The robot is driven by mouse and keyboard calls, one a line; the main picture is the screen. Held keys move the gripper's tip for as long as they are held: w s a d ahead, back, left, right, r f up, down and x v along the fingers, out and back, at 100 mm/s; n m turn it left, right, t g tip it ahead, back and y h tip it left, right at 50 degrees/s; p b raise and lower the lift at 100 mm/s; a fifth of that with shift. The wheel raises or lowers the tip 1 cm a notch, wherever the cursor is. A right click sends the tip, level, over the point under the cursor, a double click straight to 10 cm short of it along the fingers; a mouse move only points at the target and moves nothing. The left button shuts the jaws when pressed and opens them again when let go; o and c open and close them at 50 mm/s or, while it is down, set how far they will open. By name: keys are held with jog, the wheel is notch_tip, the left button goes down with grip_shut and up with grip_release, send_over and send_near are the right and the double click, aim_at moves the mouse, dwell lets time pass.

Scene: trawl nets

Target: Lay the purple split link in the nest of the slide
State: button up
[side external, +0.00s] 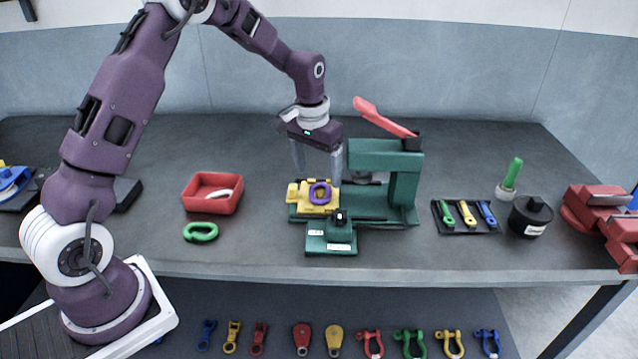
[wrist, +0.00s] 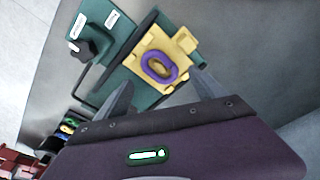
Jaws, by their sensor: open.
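The purple split link (side external: 320,193) lies on the yellow slide (side external: 299,200) of the green press (side external: 385,160). In the wrist view the purple link (wrist: 146,67) looks flat on the yellow block (wrist: 183,40), within its raised edges. Whether it is fully seated in the nest I cannot tell. My gripper (side external: 317,176) is above and just behind the slide, fingers pointing down. In the wrist view its two fingertips (wrist: 162,87) are spread apart on either side of the link's near side, with nothing between them.
A red tray (side external: 212,205) with a white link inside stands at the left, a green link (side external: 201,232) in front of it. The press's red lever (side external: 383,118) rises right of my gripper. A tool mat (side external: 466,228) and black pot (side external: 530,216) stand further right.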

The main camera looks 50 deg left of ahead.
aim_at(316, 197)
notch_tip(316, 197, up, 7)
jog(key=s+d+r+m+t, duration=0.1)
jog(key=s+d+r, duration=0.2)
jog(key=s+r, duration=0.35)
jog(key=s+d+r+t, duration=0.1)
jog(key=s+d+r, duration=0.2)
jog(key=s+r, duration=0.35)
jog(key=s+d+f+t, duration=0.1)
jog(key=s+d, duration=0.1)
jog(key=s, duration=0.7)
jog(key=s+d+f+m+t, duration=0.1)
jog(key=s, duration=0.9)
jog(key=shift+d+f, duration=0.35)
jog(key=shift+d, duration=0.05)
jog(key=shift+w, duration=0.1)
